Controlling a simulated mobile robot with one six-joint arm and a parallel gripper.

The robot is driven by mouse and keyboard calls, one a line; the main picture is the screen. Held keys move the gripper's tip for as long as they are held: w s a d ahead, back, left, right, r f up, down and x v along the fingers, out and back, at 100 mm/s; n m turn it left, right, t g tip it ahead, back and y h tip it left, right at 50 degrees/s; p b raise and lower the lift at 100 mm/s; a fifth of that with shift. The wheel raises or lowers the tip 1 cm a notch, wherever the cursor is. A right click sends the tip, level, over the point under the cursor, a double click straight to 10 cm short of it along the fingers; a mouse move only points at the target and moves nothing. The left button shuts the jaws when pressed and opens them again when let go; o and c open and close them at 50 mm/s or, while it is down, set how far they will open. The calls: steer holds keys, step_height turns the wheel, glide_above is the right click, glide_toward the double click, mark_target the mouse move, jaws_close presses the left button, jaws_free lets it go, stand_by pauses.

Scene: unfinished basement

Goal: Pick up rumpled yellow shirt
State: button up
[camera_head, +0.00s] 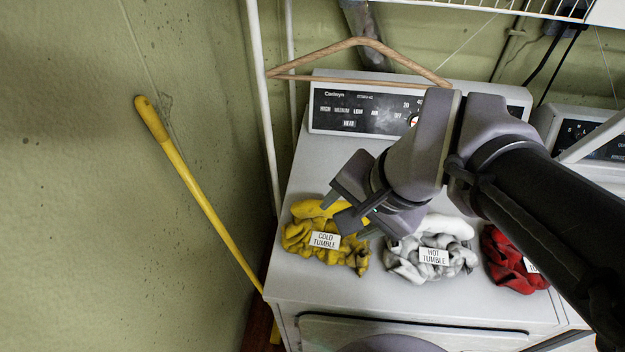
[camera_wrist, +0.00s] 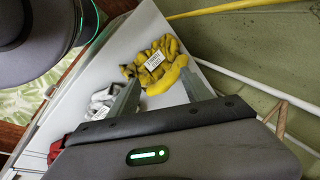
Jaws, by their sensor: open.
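The rumpled yellow shirt (camera_head: 300,238) lies in a heap on the left part of the dryer's white top (camera_head: 300,180). A white label reading "COLD TUMBLE" sits on it. My gripper (camera_head: 340,208) is open just above and behind the shirt, and its fingers hide part of the heap. In the wrist view the shirt (camera_wrist: 150,62) lies beyond and between the two spread fingers (camera_wrist: 163,95). Nothing is between the fingers; whether they touch the cloth cannot be told.
A white heap (camera_head: 405,262) labelled "HOT TUMBLE" and a red heap (camera_head: 510,262) lie to the right. A wooden hanger (camera_head: 330,50) stands by the control panel (camera_head: 350,108). A yellow-handled pole (camera_head: 200,190) leans at the left wall. Bare dryer top lies in front of the heaps.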

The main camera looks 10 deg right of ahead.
steer(key=w+d+r+m+g+p, duration=0.1)
steer(key=w+d+r+m+p, duration=0.1)
steer(key=w+d+m+p, duration=0.25)
steer(key=m+g+y+p, duration=0.1)
steer(key=m+y+p, duration=0.15)
steer(key=m, duration=0.55)
glide_toward(336, 203)
steer(key=shift+m+h, duration=0.25)
steer(key=b+x, duration=0.4)
steer(key=x, duration=0.1)
steer(key=shift+a+f, duration=0.1)
steer(key=shift+f, duration=0.15)
steer(key=shift+g, duration=0.3)
steer(key=b+x, duration=0.2)
steer(key=x, duration=0.3)
steer(key=shift+w+a+f+b, duration=0.2)
steer(key=shift+a+f+b, duration=0.05)
steer(key=shift+f+b, duration=0.1)
steer(key=shift+r, duration=0.25)
jaws_close()
